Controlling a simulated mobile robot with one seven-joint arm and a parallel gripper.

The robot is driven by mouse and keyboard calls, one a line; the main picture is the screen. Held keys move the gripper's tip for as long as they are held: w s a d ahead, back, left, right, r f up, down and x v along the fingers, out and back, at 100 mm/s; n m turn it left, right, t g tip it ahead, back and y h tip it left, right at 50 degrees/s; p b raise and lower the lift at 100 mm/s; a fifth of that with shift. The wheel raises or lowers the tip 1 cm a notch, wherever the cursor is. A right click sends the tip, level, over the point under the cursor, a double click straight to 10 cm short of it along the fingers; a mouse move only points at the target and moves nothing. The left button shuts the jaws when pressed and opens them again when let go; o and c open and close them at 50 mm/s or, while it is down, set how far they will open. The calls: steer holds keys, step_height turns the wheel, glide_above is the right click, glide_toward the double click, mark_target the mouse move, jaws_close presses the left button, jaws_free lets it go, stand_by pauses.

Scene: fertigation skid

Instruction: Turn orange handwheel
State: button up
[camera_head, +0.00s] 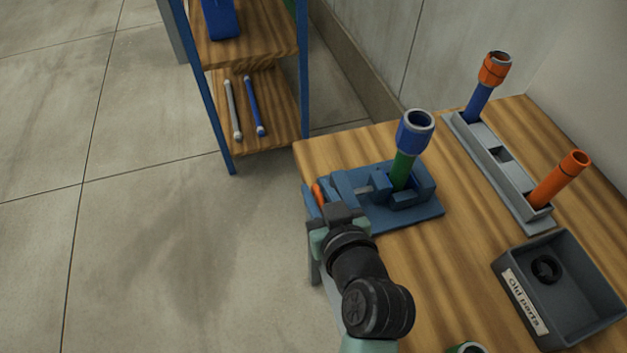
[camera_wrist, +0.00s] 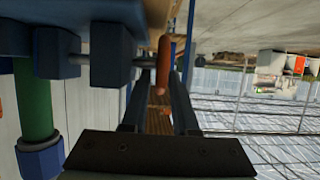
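The orange handwheel (camera_head: 318,194) shows as a small orange bar at the left end of the blue vise (camera_head: 425,212) on the table. In the wrist view the handwheel (camera_wrist: 163,66) is an upright orange bar on a short grey shaft from the vise's blue block (camera_wrist: 112,54). My gripper (camera_wrist: 158,88) is open, with a dark finger on each side of the bar. A gap shows on the left; I cannot tell whether the right finger touches. In the head view, my wrist hides part of the vise's left end.
A green pipe (camera_head: 403,168) with a blue collar (camera_head: 415,132) stands in the vise. A grey rack (camera_head: 500,180) holds two tubes behind it. The "Old parts" bin (camera_head: 520,300) stands at right. A blue-framed shelf (camera_head: 220,150) stands beyond the table; open floor lies left.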

steer(key=shift+x, duration=1.4)
steer(key=shift+c, duration=0.3)
jaws_close()
